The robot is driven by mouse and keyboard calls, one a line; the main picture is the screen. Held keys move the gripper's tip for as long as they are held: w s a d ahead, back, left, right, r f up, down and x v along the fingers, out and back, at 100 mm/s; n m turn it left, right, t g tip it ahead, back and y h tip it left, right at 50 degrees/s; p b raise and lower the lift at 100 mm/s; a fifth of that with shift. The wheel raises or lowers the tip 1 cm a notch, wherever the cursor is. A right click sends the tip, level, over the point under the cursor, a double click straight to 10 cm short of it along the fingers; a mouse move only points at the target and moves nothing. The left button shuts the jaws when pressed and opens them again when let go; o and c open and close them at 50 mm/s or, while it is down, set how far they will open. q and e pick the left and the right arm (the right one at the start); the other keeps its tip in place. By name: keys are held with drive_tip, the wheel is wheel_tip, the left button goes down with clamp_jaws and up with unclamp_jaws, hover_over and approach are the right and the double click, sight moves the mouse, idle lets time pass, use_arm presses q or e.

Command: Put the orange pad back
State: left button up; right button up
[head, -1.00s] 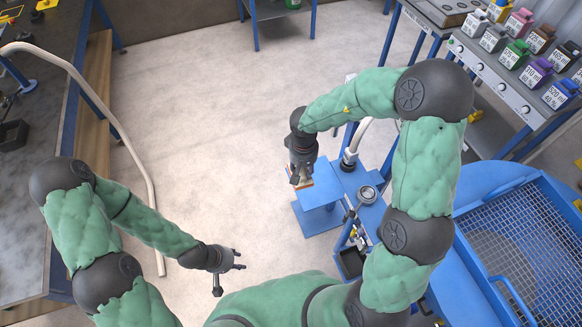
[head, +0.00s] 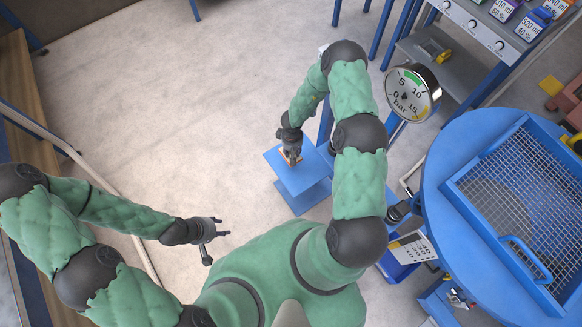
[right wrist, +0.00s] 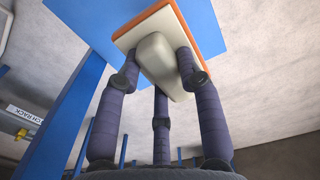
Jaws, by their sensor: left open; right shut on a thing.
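The orange pad (right wrist: 135,30) is a flat pale board with an orange edge and a cream grip block (right wrist: 165,65). My right gripper (head: 291,158) is shut on that block, with its fingers around it in the right wrist view (right wrist: 160,75). In the head view only a bit of the pad's orange edge shows below the gripper. The pad is over the top of a small blue stand (head: 305,186); whether it touches the stand I cannot tell. My left gripper (head: 222,227) is open and empty, over the floor at the lower left.
A round blue table (head: 440,180) with a wire-mesh cover (head: 520,185) stands at the right, with a pressure gauge (head: 412,92) beside it. A bench with several coloured containers is at the top right. Open floor (head: 190,100) lies left of the stand.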

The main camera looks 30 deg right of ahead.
drive_tip(key=shift+s+f, duration=0.15)
drive_tip(key=shift+f, duration=0.35)
wheel_tip(320, 180, down, 10)
drive_tip(key=b, duration=0.4)
drive_tip(key=shift+f, duration=0.1)
drive_tip(key=o, duration=1)
wheel_tip(320, 180, up, 12)
drive_tip(key=p, duration=0.5)
drive_tip(key=shift+s, duration=0.15)
drive_tip(key=s+a+r+m+y, duration=0.1)
drive_tip(key=s+a+r, duration=0.2)
drive_tip(key=s+a, duration=0.2)
drive_tip(key=s+a+r+m+y, duration=0.1)
drive_tip(key=s+a+r, duration=0.2)
drive_tip(key=s+a, duration=0.3)
drive_tip(key=s+a+r+m+y, duration=0.1)
drive_tip(key=s+a+r+y, duration=0.1)
drive_tip(key=s+a, duration=0.3)
drive_tip(key=shift+s+a+r, duration=0.15)
drive_tip(key=shift+a+r, duration=0.25)
drive_tip(key=shift+a, duration=0.3)
drive_tip(key=shift+s+a+r, duration=0.15)
drive_tip(key=shift+a+r, duration=0.2)
drive_tip(key=shift+a, duration=0.3)
